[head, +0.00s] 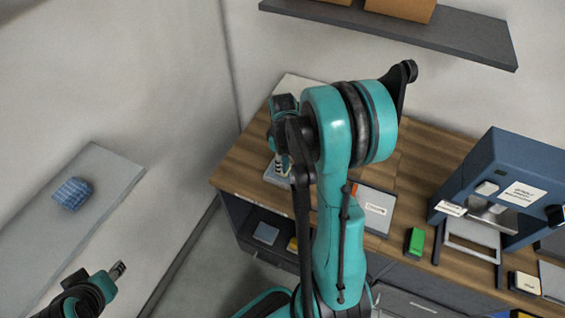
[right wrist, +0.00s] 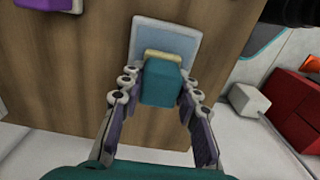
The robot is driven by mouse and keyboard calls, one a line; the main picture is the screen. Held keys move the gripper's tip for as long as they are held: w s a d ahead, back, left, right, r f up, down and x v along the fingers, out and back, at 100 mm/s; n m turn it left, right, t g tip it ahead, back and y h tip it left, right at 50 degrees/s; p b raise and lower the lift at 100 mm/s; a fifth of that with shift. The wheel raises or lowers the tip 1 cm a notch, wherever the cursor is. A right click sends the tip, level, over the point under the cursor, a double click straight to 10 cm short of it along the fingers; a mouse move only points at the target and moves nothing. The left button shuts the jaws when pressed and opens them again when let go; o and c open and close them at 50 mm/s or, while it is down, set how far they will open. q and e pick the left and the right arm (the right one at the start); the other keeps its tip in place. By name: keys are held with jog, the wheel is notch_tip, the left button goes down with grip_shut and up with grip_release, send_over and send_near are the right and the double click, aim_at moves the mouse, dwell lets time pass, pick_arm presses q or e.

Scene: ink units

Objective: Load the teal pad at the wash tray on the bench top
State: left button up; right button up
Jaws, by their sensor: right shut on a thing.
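In the right wrist view a teal pad (right wrist: 160,86) with a pale yellow edge sits between the fingertips of my right gripper (right wrist: 159,80), which is shut on it. Just beyond it lies a pale blue tray with a whitish rim (right wrist: 140,30), which looks like the wash tray, on the wooden bench top (right wrist: 95,60). The pad overlaps the tray's near edge in this view; I cannot tell whether they touch. In the head view my right gripper (head: 283,163) is over the bench's left end, largely behind my arm. My left gripper (head: 117,270) is at lower left, away from the bench; its jaws are unclear.
In the head view a green block (head: 415,242), a labelled flat panel (head: 374,210) and a blue machine (head: 510,175) stand right of my arm. A shelf (head: 420,32) with boxes hangs above. A grey side surface (head: 105,180) holds a blue patterned item (head: 72,193).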

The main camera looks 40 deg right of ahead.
jog(key=shift+r+p, duration=0.4)
jog(key=shift+p, duration=0.05)
jog(key=shift+r+p, duration=2.15)
jog(key=shift+r, duration=0.95)
jog(key=shift+f, duration=0.1)
